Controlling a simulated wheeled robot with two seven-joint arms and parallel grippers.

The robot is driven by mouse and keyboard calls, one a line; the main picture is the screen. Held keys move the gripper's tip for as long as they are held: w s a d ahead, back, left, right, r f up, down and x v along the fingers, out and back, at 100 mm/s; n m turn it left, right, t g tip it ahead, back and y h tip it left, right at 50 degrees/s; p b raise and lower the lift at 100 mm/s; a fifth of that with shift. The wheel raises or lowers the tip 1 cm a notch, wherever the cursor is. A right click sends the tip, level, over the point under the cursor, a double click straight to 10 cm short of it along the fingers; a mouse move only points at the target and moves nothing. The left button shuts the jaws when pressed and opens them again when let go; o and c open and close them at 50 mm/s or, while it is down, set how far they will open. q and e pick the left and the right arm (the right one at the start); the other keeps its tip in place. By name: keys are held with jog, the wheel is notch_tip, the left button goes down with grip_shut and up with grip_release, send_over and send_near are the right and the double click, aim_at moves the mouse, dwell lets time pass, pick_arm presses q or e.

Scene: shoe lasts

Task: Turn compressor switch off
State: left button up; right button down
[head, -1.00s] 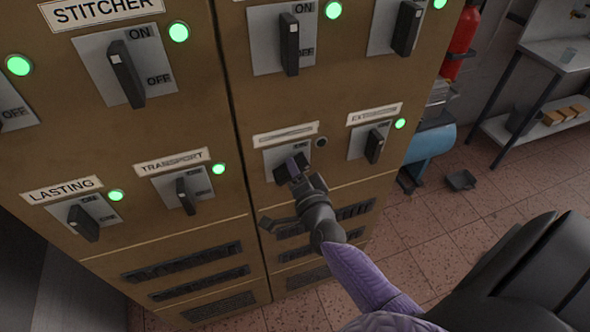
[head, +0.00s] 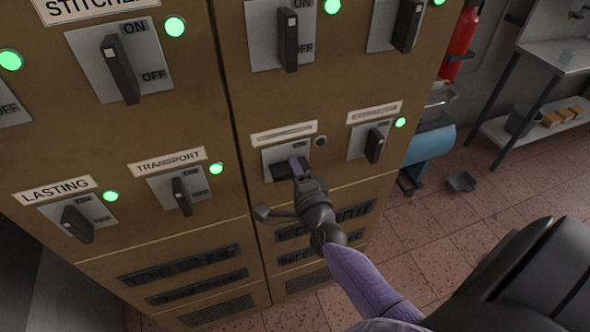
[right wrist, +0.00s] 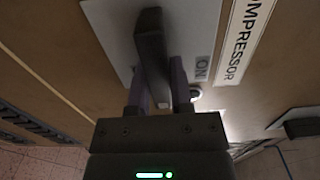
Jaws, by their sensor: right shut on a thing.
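The compressor switch is on the lower right part of the brown cabinet, under a pale label. Its grey plate (head: 273,160) shows behind my right gripper (head: 299,170). In the right wrist view the label reads COMPRESSOR (right wrist: 245,40), and the dark switch handle (right wrist: 150,45) stands between the two purple fingers of my right gripper (right wrist: 160,92), which is shut on it. The round lamp (head: 320,141) beside the label is grey and unlit in the head view. The handle is mostly hidden there, so its exact angle is hard to tell. My left gripper is not in view.
Other switches with lit green lamps surround it: the extractor-side switch (head: 374,146) close at right, TRANSPORT (head: 182,196) and LASTING (head: 76,224) at left. Vent slots (head: 180,263) lie below. A red extinguisher (head: 461,42) and a shelf bench (head: 535,118) stand at right.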

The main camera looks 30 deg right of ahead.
dwell(0.3)
jog(key=c, duration=0.5)
grip_release()
jog(key=shift+s, duration=0.1)
jog(key=v, duration=0.9)
jog(key=shift+s, duration=0.4)
